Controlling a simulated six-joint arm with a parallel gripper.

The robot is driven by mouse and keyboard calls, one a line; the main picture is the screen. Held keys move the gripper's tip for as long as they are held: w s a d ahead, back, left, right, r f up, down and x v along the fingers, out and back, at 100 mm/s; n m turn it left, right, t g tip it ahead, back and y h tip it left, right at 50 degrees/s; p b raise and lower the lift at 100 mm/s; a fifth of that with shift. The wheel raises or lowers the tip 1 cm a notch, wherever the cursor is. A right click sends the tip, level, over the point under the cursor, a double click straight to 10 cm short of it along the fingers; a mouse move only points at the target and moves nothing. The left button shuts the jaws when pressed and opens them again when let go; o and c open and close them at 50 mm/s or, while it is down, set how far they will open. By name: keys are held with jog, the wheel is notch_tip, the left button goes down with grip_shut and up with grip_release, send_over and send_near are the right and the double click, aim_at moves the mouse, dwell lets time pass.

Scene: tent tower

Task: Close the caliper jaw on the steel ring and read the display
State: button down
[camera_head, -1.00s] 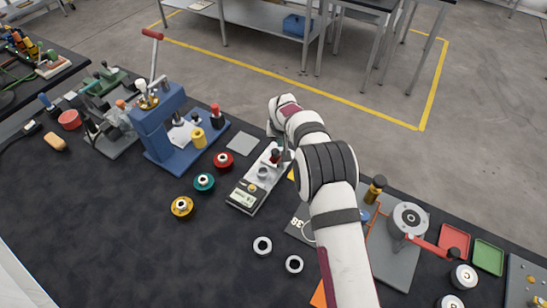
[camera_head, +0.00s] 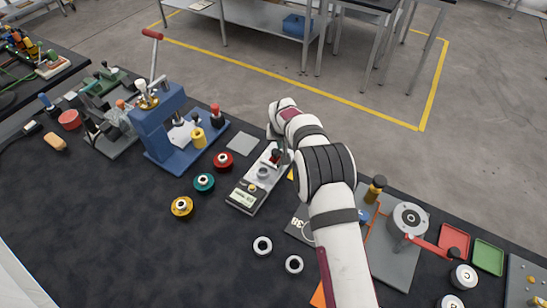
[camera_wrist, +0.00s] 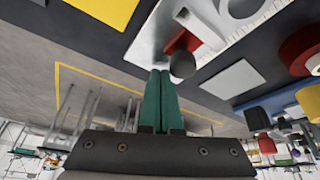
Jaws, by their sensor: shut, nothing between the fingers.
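The caliper gauge (camera_head: 247,203) is a light grey, long body on the dark bench mat, with a display (camera_head: 242,196) at its near end. The steel ring (camera_head: 263,172) sits on it, near the middle. A jaw with a red part and dark knob (camera_head: 275,156) is at the far end; the knob (camera_wrist: 183,64) also shows in the wrist view. My gripper (camera_wrist: 160,71) has green fingers, shut together and empty, with tips beside the knob. I cannot tell whether they touch it. The display digits are too small to read.
Red (camera_head: 223,160), teal (camera_head: 204,182) and yellow (camera_head: 182,207) round pieces stand left of the caliper. Two loose rings (camera_head: 262,246) lie in front. A blue press (camera_head: 165,130) stands at the left. A grey plate (camera_head: 241,144) lies near the caliper's far end.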

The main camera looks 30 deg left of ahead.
aim_at(276, 152)
jog(key=shift+s, duration=1.85)
dwell(1.1)
jog(key=c, duration=0.8)
grip_release()
jog(key=shift+s+f, duration=0.1)
jog(key=shift+r, duration=0.3)
jog(key=shift+w+r, duration=0.15)
jog(key=shift+r, duration=1.5)
jog(key=shift+w+r, duration=0.1)
jog(key=shift+r, duration=1.55)
